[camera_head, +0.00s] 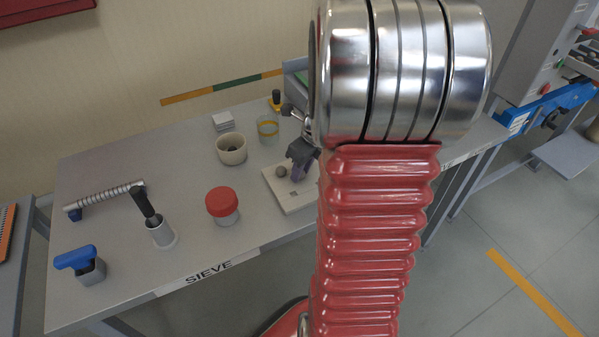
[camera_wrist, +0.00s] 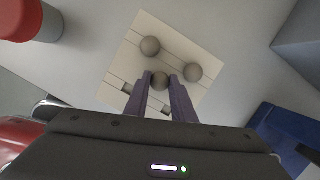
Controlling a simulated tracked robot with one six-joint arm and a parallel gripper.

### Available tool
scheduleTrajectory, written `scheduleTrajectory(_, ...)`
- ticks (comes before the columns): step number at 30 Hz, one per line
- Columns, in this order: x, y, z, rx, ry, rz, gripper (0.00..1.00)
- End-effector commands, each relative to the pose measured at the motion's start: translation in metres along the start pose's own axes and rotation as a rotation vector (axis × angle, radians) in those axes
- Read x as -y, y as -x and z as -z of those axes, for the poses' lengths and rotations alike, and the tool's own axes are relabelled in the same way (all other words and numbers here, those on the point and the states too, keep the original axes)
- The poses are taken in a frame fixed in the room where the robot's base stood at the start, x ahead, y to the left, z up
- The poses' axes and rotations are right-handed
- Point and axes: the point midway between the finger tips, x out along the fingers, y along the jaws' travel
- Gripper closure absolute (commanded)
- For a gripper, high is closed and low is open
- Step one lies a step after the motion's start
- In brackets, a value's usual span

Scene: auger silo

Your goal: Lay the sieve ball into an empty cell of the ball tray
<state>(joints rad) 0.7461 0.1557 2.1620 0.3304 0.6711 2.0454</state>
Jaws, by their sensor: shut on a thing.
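The ball tray (camera_head: 300,207) is a pale flat square plate near the table's front edge, partly hidden behind my arm. In the wrist view the tray (camera_wrist: 147,24) carries two grey balls, one (camera_wrist: 150,46) near its middle and one (camera_wrist: 192,72) to the right. My gripper (camera_wrist: 160,77) has purple fingers shut on a grey sieve ball (camera_wrist: 160,82), over the tray's near part. I cannot tell whether this ball touches the tray. A small dark opening (camera_wrist: 127,88) shows left of the fingers. In the head view my gripper (camera_head: 299,172) is beside one resting ball (camera_head: 281,170).
A red-lidded jar (camera_head: 222,205) stands left of the tray, with a cream cup (camera_head: 232,149) and a glass beaker (camera_head: 267,127) behind. A metal holder (camera_head: 160,233) and a blue-handled tool (camera_head: 76,257) are farther left. A blue object (camera_wrist: 288,133) lies right in the wrist view.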

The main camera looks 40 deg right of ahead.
Motion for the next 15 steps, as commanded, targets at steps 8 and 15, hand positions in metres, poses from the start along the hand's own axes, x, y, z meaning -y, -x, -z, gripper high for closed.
scheduleTrajectory(8, 0.001, 0.034, -0.011, 0.004, 0.002, 0.005, 1.00)
scheduleTrajectory(15, 0.001, 0.075, -0.021, 0.003, 0.002, 0.004, 1.00)
